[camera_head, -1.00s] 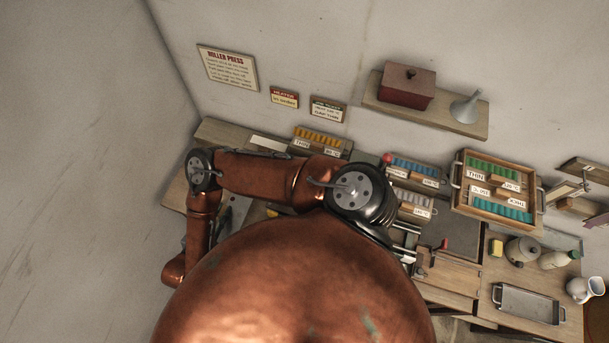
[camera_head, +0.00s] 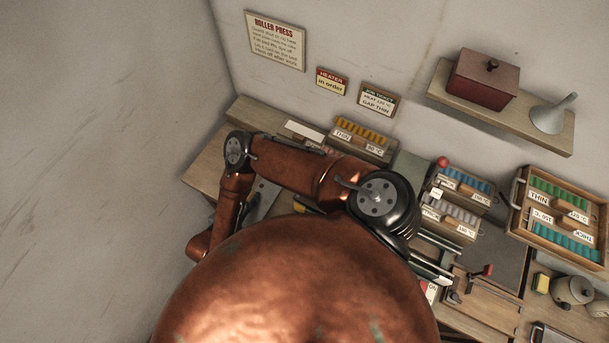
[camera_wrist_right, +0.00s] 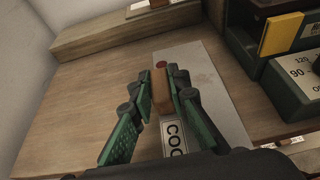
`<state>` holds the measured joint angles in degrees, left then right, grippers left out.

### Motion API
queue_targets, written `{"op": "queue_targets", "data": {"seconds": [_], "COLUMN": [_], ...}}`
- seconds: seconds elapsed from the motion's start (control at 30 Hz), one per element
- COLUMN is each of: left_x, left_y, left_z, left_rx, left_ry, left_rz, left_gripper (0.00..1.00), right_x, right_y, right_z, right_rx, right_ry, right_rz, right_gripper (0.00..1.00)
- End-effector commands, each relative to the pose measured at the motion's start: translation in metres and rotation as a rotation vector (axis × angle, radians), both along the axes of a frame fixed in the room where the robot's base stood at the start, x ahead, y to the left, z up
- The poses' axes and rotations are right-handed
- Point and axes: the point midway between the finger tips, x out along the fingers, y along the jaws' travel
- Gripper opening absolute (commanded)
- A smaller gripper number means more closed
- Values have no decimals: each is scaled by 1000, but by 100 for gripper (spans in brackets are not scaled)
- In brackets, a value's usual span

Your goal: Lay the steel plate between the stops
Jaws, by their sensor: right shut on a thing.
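My right gripper (camera_wrist_right: 158,82) shows in the right wrist view, with green-padded fingers shut on a small wooden handle (camera_wrist_right: 161,94). Under it is the flat grey steel plate (camera_wrist_right: 205,75), with a red dot near its far end and a white label reading "COO", partly hidden. The plate is over the wooden bench top (camera_wrist_right: 85,95); I cannot tell whether it touches the wood. In the head view my copper arm hides the right gripper and most of the plate. I cannot make out the stops clearly. My left gripper is not in view.
A dark green unit (camera_wrist_right: 295,85) with a dial stands right of the plate. A wooden beam (camera_wrist_right: 125,35) runs behind it. Bare bench lies to the left. In the head view, a tray of green rolls (camera_head: 557,218) and a red-knobbed lever (camera_head: 442,163) are on the right.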

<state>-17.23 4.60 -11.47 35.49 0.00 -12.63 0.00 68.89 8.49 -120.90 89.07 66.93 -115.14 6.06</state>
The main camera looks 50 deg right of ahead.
Motion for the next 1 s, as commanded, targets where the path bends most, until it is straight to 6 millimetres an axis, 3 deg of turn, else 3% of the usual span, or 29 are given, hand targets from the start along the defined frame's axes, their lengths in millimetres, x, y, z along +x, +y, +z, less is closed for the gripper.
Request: {"op": "queue_targets", "data": {"seconds": [0.03, 0.4, 0.7, 0.83, 1.0], "left_x": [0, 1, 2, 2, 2], "left_y": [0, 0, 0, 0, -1], "left_z": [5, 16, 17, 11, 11], "left_rx": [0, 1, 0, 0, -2], "left_ry": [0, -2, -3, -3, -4], "left_rz": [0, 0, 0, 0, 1], "left_gripper": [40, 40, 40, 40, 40], "right_x": [-1, -12, -19, -18, -18], "right_y": [-16, -107, -169, -167, -166], "right_z": [4, 3, 2, -20, -31], "right_rx": [-5, -4, -2, -1, -2], "right_ry": [2, 0, 0, 0, 0], "right_rz": [-4, -4, -2, 2, 4], "right_gripper": [0, 0, 0, 0, 0]}}
